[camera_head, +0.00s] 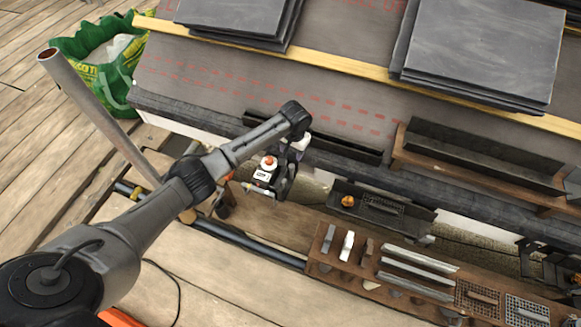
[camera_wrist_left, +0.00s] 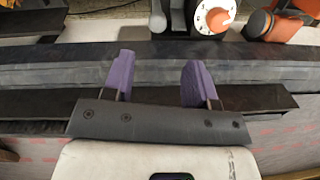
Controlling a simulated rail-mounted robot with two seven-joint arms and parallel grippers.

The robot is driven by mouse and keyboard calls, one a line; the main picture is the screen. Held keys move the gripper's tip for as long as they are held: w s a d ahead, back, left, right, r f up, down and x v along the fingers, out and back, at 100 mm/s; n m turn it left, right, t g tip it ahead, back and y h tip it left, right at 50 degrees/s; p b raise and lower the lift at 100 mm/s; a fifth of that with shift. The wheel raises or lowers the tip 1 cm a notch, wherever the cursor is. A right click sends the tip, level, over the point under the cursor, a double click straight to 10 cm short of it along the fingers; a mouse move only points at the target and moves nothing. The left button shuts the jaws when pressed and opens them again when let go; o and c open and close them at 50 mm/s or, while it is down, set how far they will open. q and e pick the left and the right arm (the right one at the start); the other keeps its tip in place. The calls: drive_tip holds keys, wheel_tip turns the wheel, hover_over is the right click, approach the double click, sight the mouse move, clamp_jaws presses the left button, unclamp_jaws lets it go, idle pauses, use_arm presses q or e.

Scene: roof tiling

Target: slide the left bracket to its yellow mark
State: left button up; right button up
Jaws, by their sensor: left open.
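My left gripper (camera_head: 294,152) hangs at the eaves, over the near part of a long dark channel (camera_head: 350,147). In the left wrist view its two purple fingers (camera_wrist_left: 158,82) are apart with nothing gripped between them. A black bar (camera_wrist_left: 262,97) runs across behind the fingers, and a grey layered edge (camera_wrist_left: 50,72) lies beyond it. I cannot pick out the left bracket with certainty; my arm and gripper cover part of the eaves. I see no clear yellow mark. My right gripper does not show.
A white device with an orange knob (camera_head: 267,168) stands close beside my left gripper; it also shows in the wrist view (camera_wrist_left: 212,16). A dark tray (camera_head: 415,212) and a wooden tool rack (camera_head: 318,262) lie right of it. Slate stacks (camera_head: 480,45) rest on the roof.

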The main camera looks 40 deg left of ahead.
sight(292, 165)
use_arm(q)
wheel_tip(292, 165, down, 8)
drive_tip(key=b, duration=0.4)
drive_tip(key=shift+d+r, duration=0.15)
drive_tip(key=shift+r, duration=0.05)
drive_tip(key=shift+a+f+b, duration=0.3)
drive_tip(key=shift+f+b, duration=0.35)
drive_tip(key=shift+f, duration=0.05)
drive_tip(key=shift+d+f, duration=0.1)
drive_tip(key=shift+c, duration=0.2)
clamp_jaws()
